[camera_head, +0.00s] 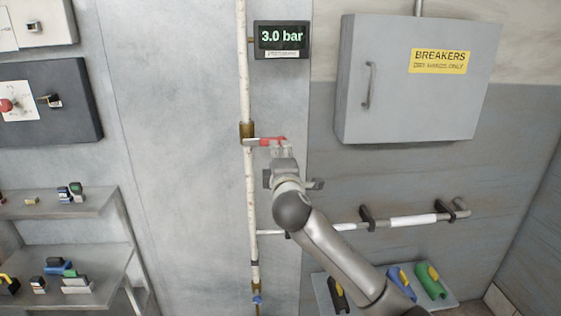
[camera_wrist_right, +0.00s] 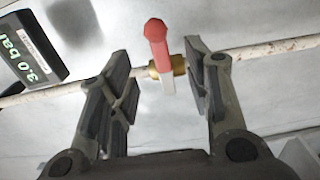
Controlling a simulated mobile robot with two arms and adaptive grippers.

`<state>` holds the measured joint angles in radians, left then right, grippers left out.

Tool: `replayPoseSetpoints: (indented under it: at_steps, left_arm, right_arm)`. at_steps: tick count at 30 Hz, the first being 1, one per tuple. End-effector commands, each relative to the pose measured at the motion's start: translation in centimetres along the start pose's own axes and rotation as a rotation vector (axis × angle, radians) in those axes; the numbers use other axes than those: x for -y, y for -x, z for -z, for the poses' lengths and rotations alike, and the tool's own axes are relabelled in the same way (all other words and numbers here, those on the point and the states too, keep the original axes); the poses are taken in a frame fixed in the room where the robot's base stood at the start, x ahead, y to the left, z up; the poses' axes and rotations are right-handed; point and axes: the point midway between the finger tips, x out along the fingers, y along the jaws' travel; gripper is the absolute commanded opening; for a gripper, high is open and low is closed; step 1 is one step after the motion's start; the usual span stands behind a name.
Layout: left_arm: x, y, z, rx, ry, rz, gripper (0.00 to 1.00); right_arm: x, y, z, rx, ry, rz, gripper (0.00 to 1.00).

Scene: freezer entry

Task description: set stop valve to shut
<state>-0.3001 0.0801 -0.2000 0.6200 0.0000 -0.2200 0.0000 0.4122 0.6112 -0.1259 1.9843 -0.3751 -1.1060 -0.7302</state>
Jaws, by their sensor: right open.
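The stop valve has a brass body (camera_head: 247,131) on a vertical white pipe and a red lever (camera_head: 268,141). In the head view the lever sticks out to the right, across the pipe. In the right wrist view the red lever (camera_wrist_right: 157,45) stands between my fingers, with the brass body (camera_wrist_right: 178,65) behind it. My right gripper (camera_head: 281,152) is open at the lever's end, and in the wrist view its fingers (camera_wrist_right: 165,72) are on either side of the lever with gaps. The gauge display (camera_head: 281,39) reads 3.0 bar. My left gripper is out of view.
A grey breakers box (camera_head: 420,100) hangs at the upper right. A horizontal rail (camera_head: 410,220) crosses below it. A lower blue-handled valve (camera_head: 257,299) sits on the same pipe. Shelves (camera_head: 60,207) with small items and a dark switch panel (camera_head: 75,75) are at left.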

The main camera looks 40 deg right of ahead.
Motion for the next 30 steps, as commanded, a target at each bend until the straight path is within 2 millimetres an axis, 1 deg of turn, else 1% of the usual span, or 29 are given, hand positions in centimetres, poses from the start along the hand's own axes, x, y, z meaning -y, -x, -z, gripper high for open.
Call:
replayPoseSetpoints:
  at_steps: [1, 3, 7, 24, 26, 27, 29, 30]
  left_arm:
    - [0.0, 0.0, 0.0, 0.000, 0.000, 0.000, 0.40]
    - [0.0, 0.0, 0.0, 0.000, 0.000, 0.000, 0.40]
    - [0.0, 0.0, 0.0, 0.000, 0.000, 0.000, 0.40]
    - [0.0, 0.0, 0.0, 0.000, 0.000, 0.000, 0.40]
    - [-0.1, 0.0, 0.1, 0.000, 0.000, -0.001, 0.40]
    - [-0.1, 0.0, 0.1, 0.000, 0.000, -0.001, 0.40]
    - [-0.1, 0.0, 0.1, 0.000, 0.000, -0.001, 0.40]
    - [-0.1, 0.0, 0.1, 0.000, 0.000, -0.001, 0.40]
  right_arm:
    - [0.0, 0.6, 0.0, -0.001, 0.000, 0.000, 0.45]
    - [0.1, 1.2, 0.0, -0.001, 0.000, 0.001, 0.45]
    - [0.0, 1.8, 0.0, 0.000, -0.001, 0.001, 0.45]
    - [0.2, 1.8, 0.0, 0.000, -0.002, 0.003, 0.45]
    - [0.9, 1.6, 0.1, -0.002, -0.004, 0.016, 0.45]
    - [1.9, 1.4, 0.2, -0.004, -0.007, 0.033, 0.45]
    - [4.2, 0.8, 0.4, -0.011, -0.017, 0.072, 0.45]
    - [6.4, 0.4, 0.7, -0.016, -0.027, 0.110, 0.45]
